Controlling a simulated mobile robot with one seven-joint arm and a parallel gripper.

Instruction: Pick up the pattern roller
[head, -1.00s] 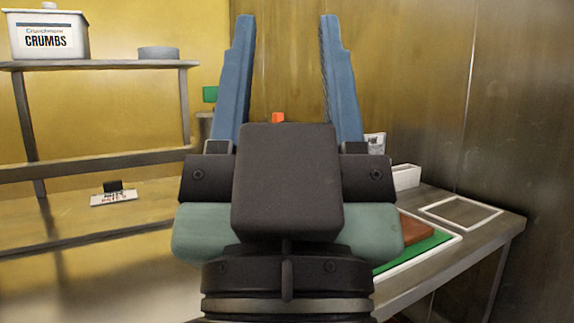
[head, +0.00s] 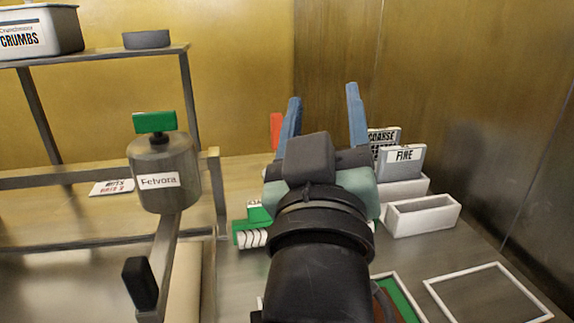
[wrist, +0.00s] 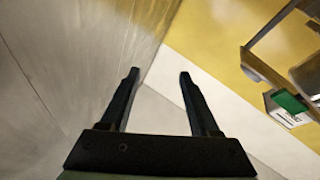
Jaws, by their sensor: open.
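My gripper (head: 323,95) is open and empty, its two blue fingers pointing up and away in the head view. It also shows open in the wrist view (wrist: 158,76), with nothing between the fingers. A white cylinder with dark wavy stripes (head: 252,238), which looks like the pattern roller, lies on the table just left of my wrist in the head view. Its right part is hidden behind my arm. A green block (head: 258,215) is right behind it. The roller does not show in the wrist view.
A grey canister labelled Felvora (head: 163,180) with a green top stands left. White bins (head: 425,215) with COARSE and FINE (head: 404,156) signs stand right. A white frame outline (head: 487,292) lies at front right, beside a wall. A shelf (head: 95,56) holds a CRUMBS tub (head: 62,32).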

